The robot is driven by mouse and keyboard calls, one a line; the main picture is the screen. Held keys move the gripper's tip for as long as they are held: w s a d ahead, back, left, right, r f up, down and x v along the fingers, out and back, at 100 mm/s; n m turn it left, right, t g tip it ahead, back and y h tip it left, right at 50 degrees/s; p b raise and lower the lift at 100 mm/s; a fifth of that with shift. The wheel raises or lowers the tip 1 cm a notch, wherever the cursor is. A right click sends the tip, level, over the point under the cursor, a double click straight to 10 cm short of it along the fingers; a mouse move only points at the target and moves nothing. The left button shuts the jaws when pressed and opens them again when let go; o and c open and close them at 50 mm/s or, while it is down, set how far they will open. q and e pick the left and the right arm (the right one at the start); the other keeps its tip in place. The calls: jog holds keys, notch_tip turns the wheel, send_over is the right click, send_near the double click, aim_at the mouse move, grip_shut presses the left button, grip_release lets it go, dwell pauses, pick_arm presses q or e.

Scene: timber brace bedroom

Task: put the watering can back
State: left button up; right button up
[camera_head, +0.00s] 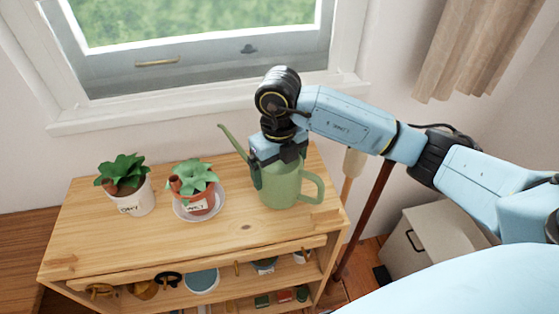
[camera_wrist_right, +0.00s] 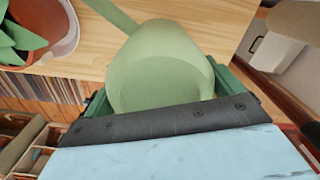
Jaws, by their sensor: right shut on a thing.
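The green watering can (camera_head: 282,186) is at the right end of the wooden cabinet top (camera_head: 110,240). Its spout points up and left, and its handle is on the right. My right gripper (camera_head: 277,160) comes down from above and is shut on the can's upper body. In the right wrist view the can (camera_wrist_right: 160,60) fills the middle, between the green finger pads of the gripper (camera_wrist_right: 155,105). Whether the can's base touches the wood is hard to tell. My left gripper is not in view.
A potted plant on a saucer (camera_head: 178,207) stands left of the can, and a white pot (camera_head: 137,200) with a plant is further left. The front of the top is clear. Open shelves below hold several small items. A window (camera_head: 200,55) is behind. A pale box (camera_head: 430,245) stands right.

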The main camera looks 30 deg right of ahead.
jog(key=shift+w+f, duration=0.1)
jog(key=shift+f, duration=1.35)
jog(key=shift+f, duration=0.1)
jog(key=o, duration=1.6)
jog(key=shift+f, duration=0.15)
jog(key=shift+c, duration=0.2)
jog(key=shift+r, duration=0.2)
notch_tip(320, 180, up, 12)
